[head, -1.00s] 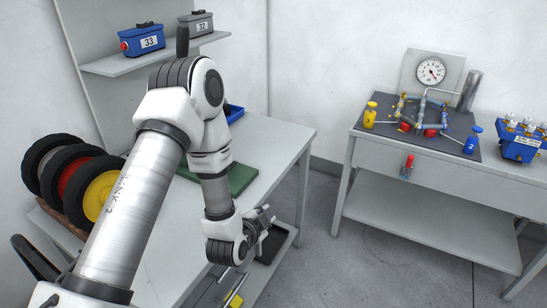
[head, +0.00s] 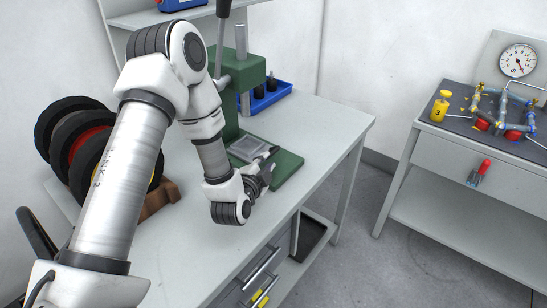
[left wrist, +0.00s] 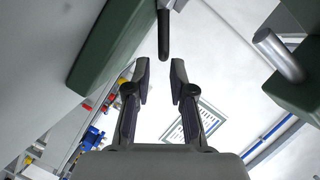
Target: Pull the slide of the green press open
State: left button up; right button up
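The green press (head: 238,75) stands on the left table. Its green base (head: 287,172) lies flat, with a grey slide plate (head: 246,148) on it, partly hidden by my left arm. My left gripper (head: 268,163) is at the front edge of the base, close to the slide plate. In the left wrist view, its two fingers (left wrist: 160,82) are apart with nothing between them. A dark rounded bar (left wrist: 163,36) lies just beyond the fingertips; I cannot tell whether it belongs to the slide. Green press parts (left wrist: 112,42) show on both sides there. My right gripper is out of view.
Coloured wheels (head: 85,145) stand on a wooden rack at the left. A blue tray (head: 268,96) is behind the press. The table's right part (head: 335,125) is clear. A second table (head: 440,150) with a gauge and pipes stands at the right.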

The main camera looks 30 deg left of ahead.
aim_at(273, 154)
pick_arm(q)
jog(key=x, duration=0.6)
jog(key=shift+w+r+p, duration=0.15)
jog(key=shift+w+p, duration=0.25)
jog(key=shift+s+d+r, duration=0.1)
jog(key=shift+s+r, duration=0.05)
grip_shut()
jog(key=shift+d, duration=0.1)
